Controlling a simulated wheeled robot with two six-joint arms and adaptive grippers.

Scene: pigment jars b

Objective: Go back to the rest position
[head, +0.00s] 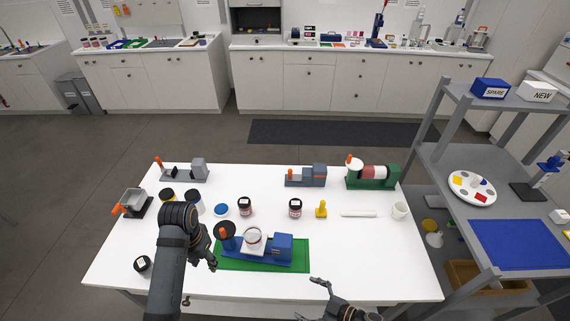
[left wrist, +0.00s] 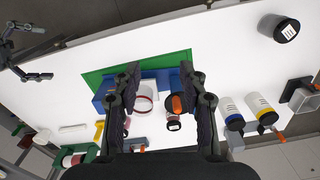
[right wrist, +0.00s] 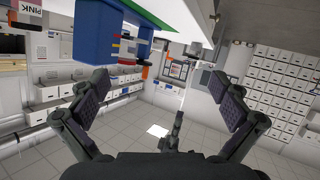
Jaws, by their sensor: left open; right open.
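My left gripper (head: 207,255) is over the left front part of the white table, beside the blue device. In the left wrist view its fingers (left wrist: 160,88) are apart with nothing clamped between them. The blue device (head: 282,248) stands on a green mat (head: 232,262) and bears a white jar with a red rim (head: 252,237). A dark round lid and an orange knob (head: 223,233) are at the device's left end. My right gripper (head: 316,299) is low at the table's front edge. Its fingers (right wrist: 165,105) are apart and empty in the right wrist view.
Jars (head: 245,207), a yellow stamp-like piece (head: 321,209), a white cup (head: 399,211) and a green-based device (head: 385,180) stand farther back. A black-capped jar (head: 142,264) is at front left. A grey shelf (head: 432,155) rises at right. The table's right front is clear.

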